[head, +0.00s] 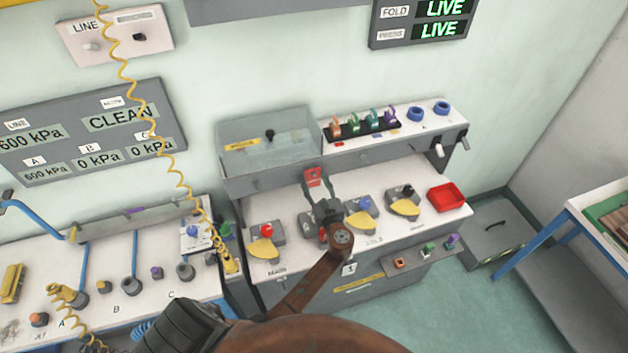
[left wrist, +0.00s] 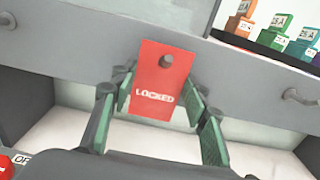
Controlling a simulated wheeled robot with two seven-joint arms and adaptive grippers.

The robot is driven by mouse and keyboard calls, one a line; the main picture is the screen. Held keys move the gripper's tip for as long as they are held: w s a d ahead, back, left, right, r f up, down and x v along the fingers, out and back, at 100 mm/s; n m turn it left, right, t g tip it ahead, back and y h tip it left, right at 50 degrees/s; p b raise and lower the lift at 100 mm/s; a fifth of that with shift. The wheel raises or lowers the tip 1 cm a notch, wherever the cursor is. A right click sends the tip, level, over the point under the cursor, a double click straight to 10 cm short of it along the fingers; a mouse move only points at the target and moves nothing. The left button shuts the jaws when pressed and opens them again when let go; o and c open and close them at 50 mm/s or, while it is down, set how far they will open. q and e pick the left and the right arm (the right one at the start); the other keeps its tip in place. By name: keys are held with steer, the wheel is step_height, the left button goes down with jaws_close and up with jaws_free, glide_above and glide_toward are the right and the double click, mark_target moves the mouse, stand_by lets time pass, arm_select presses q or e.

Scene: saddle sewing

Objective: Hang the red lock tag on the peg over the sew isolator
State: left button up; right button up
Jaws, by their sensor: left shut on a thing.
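The red lock tag (head: 314,177) stands upright against the grey front of the raised box above the row of isolators. In the left wrist view the red lock tag (left wrist: 160,95), marked LOCKED, has the round end of a grey peg (left wrist: 167,60) showing at its top, apparently through its hole. My left gripper (head: 322,200) is shut on the tag; its green-padded fingers (left wrist: 162,105) are at the tag's two side edges. The isolator (head: 308,227) below is mostly hidden by my gripper. Its label cannot be read. My right gripper is not in view.
Isolators with red (head: 266,230), blue (head: 365,203) and black (head: 404,190) knobs line the white bench. A red tray (head: 447,198) stands at its right end. Another peg (left wrist: 300,97) juts from the grey front. A yellow coiled cord (head: 160,150) hangs at left.

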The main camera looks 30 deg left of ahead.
arm_select(q)
steer(key=o, duration=1.1)
steer(key=shift+c, duration=0.2)
steer(key=v, duration=1.2)
